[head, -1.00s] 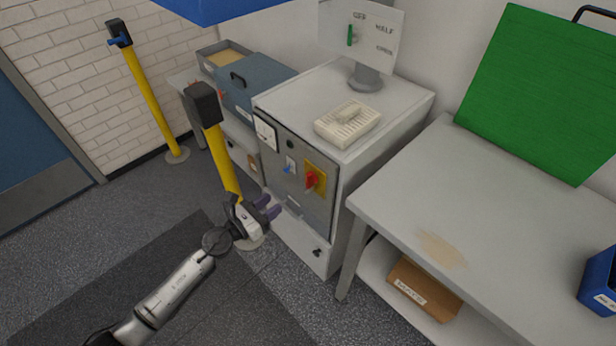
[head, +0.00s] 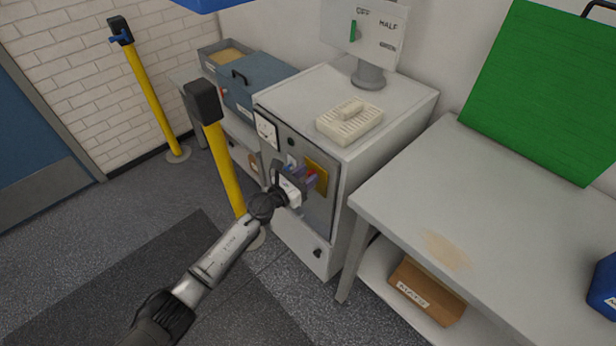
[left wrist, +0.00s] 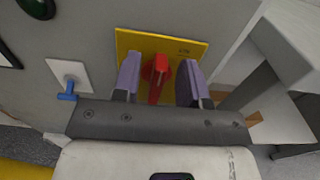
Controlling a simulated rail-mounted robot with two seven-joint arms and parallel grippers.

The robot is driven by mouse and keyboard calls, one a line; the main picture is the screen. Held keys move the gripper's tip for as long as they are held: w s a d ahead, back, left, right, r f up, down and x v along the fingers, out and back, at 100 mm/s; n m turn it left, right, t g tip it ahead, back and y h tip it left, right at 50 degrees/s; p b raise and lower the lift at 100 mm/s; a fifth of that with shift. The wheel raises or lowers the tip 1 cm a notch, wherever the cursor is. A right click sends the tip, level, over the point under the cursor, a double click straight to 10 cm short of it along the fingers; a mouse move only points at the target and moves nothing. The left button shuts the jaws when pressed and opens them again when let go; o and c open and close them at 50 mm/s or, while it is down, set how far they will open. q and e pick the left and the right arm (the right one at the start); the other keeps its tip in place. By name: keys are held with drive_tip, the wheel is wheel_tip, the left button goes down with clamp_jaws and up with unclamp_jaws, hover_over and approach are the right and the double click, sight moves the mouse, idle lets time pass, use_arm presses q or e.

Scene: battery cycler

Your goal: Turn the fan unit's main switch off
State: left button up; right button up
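The main switch is a red rotary handle (left wrist: 157,78) on a yellow plate (left wrist: 190,48), on the grey front panel of the fan unit (head: 322,212). In the left wrist view the handle lies between the two purple-padded fingers of my left gripper (left wrist: 160,86), with a visible gap on each side. The gripper is open and its fingertips are near the plate; I cannot tell whether they touch it. In the head view my left gripper (head: 304,178) covers most of the red handle, and part of the yellow plate (head: 319,172) shows. My right gripper is not in view.
A small blue lever (left wrist: 67,92) on a white plate sits left of the switch. A yellow post (head: 224,165) stands left of the unit. A grey table (head: 440,215) stands to the right. A white slotted block (head: 350,121) rests on the unit.

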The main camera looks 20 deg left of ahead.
use_arm(q)
drive_tip(key=shift+w+d, duration=0.2)
drive_tip(key=shift+w, duration=0.1)
clamp_jaws()
